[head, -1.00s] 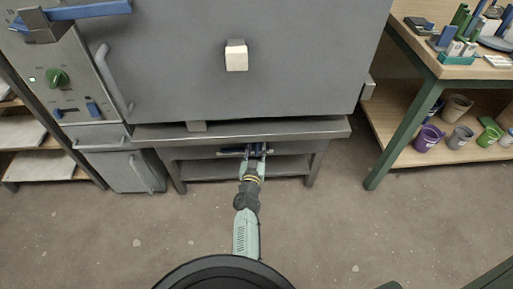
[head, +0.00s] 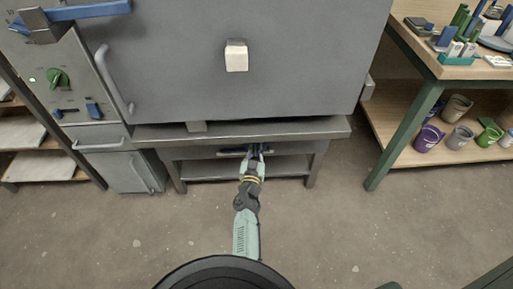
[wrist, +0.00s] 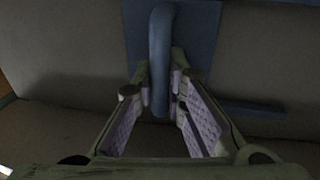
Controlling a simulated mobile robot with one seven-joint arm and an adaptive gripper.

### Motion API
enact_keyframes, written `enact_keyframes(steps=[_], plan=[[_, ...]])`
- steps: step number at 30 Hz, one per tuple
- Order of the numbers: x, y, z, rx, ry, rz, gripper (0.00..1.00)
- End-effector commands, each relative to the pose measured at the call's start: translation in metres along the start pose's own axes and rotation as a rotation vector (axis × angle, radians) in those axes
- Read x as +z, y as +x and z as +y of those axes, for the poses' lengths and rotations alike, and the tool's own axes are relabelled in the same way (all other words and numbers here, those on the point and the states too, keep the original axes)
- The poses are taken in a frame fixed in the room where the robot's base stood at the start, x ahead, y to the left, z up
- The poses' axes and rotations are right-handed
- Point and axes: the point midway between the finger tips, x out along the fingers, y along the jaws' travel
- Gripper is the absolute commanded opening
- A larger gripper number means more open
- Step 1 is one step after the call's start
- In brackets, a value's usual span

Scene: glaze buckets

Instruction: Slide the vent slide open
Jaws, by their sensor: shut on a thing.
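The vent slide (head: 236,152) sits low at the front of the grey kiln stand, under its top, and is partly hidden by my gripper (head: 254,154) in the head view. In the wrist view its blue upright handle (wrist: 160,50) stands in front of a blue plate (wrist: 197,45). My gripper's two pads lie on either side of the handle, and the gripper is shut on it. A dark blue bar (wrist: 250,109) runs off to the right behind the fingers.
The kiln (head: 180,70) and its stand's top edge (head: 300,128) overhang my gripper. A grey cabinet (head: 125,172) stands to the left. A green-legged workbench (head: 405,130) with several buckets on its shelf is at the right. The floor in front is clear.

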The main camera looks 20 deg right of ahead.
Motion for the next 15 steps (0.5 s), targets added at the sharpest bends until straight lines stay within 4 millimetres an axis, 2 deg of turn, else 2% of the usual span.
enact_keyframes(steps=[4,7,15], plan=[[0.000,0.000,-0.001,0.000,0.000,-0.001,0.00],[-0.004,-0.001,-0.010,-0.003,0.000,-0.003,0.00],[-0.006,-0.011,-0.061,-0.007,0.001,-0.004,0.00]])
